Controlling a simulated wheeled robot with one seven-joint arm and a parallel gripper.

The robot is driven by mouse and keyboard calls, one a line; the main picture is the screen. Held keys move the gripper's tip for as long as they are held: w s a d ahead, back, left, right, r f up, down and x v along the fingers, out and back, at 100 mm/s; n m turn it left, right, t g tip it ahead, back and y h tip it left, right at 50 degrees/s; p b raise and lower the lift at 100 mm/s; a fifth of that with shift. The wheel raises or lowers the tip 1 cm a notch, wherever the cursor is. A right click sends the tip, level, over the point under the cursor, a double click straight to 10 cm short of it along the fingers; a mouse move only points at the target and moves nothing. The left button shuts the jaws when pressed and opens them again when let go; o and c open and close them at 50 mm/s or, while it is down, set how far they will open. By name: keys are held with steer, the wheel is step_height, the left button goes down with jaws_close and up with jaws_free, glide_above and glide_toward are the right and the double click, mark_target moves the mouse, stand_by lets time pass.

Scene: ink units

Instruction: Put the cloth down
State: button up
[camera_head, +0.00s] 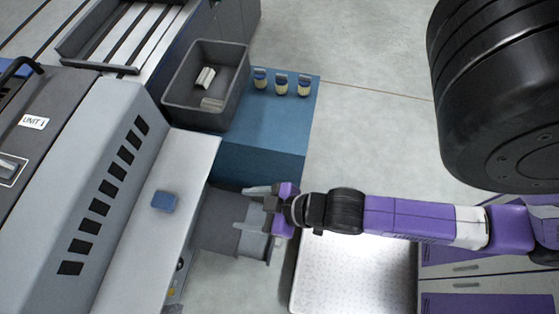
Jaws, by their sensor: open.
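My gripper (246,208) is open, its two fingers pointing left, with nothing visible between them. It is over or near a dark grey open tray or step (222,215) beside the machine. A small folded-looking blue piece (164,201), which may be the cloth, lies flat on the machine's pale ledge (150,245). It lies to the left of my fingertips, apart from them. Pale crumpled pieces (205,78) and (212,104) lie in the grey bin; I cannot tell whether either is cloth.
The machine, labelled UNIT 1 (33,122), fills the left. A white speckled surface (355,275) lies below my arm. Open floor (365,130) is to the right of the cabinet.

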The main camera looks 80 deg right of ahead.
steer(key=s+r+t, duration=0.2)
steer(key=s+r, duration=0.2)
steer(key=r, duration=0.4)
steer(key=s+r+t, duration=0.2)
steer(key=s+r, duration=0.2)
steer(key=r, duration=0.3)
steer(key=shift+a+r, duration=0.4)
steer(key=shift+f, duration=0.1)
step_height(320, 180, down, 5)
steer(key=b, duration=0.5)
steer(key=shift+f, duration=0.1)
